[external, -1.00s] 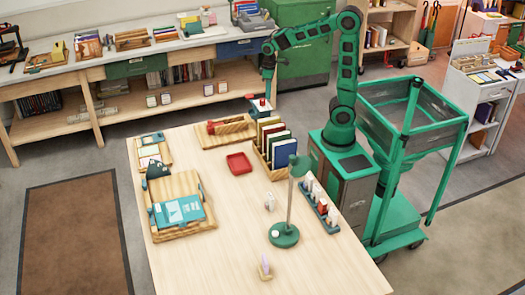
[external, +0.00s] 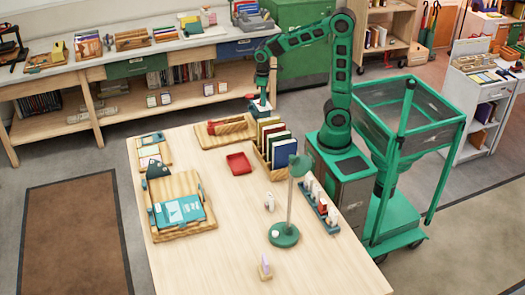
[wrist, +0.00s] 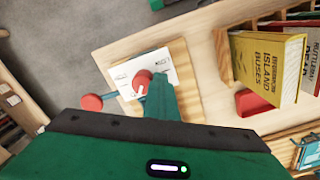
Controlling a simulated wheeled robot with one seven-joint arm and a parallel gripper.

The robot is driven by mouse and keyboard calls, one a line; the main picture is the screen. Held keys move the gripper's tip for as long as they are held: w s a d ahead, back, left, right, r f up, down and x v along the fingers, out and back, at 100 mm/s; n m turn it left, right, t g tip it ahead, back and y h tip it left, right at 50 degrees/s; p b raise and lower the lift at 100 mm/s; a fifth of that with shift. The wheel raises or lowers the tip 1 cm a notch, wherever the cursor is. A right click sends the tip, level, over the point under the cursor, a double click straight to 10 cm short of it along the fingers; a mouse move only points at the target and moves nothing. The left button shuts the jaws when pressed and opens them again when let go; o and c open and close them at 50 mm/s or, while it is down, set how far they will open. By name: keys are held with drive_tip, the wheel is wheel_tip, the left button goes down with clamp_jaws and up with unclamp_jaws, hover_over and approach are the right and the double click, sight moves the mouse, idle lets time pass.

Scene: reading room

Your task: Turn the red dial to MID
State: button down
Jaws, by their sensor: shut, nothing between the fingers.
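The red dial (wrist: 143,79) is a round knob on a white labelled plate (wrist: 124,76), which is fixed to a wooden board (wrist: 188,78). A white mark shows on the dial's lower side; the labels are too small to read. My gripper (wrist: 160,82) is shut and empty, with its green fingers right beside the dial in the wrist view and hiding part of the plate. I cannot tell whether they touch it. In the external view my gripper (external: 262,98) is low over the dial's board at the table's far edge.
A second red knob (wrist: 92,102) on a teal bar lies left of the dial. A book rack with a yellow book (wrist: 268,66) stands to the right. A red tray (external: 239,164) and a green lamp (external: 284,235) are on the table (external: 215,260).

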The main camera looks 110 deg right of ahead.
drive_tip(key=shift+s+d+r, duration=0.15)
drive_tip(key=shift+s+r, duration=0.05)
drive_tip(key=shift+s, duration=0.35)
drive_tip(key=shift+s+d+r, duration=0.1)
drive_tip(key=shift+s+r, duration=0.05)
drive_tip(key=shift+s, duration=0.35)
drive_tip(key=shift+s+a+r, duration=0.15)
drive_tip(key=shift+a, duration=0.1)
wheel_tip(320, 180, up, 6)
drive_tip(key=shift+s+d+f, duration=0.2)
drive_tip(key=shift+d+f, duration=0.1)
drive_tip(key=shift+f, duration=0.7)
drive_tip(key=shift+s+d+f, duration=0.2)
drive_tip(key=shift+d+f, duration=0.1)
drive_tip(key=shift+f, duration=0.7)
drive_tip(key=shift+s+d+f, duration=0.2)
drive_tip(key=shift+d+f, duration=0.1)
drive_tip(key=shift+f, duration=0.7)
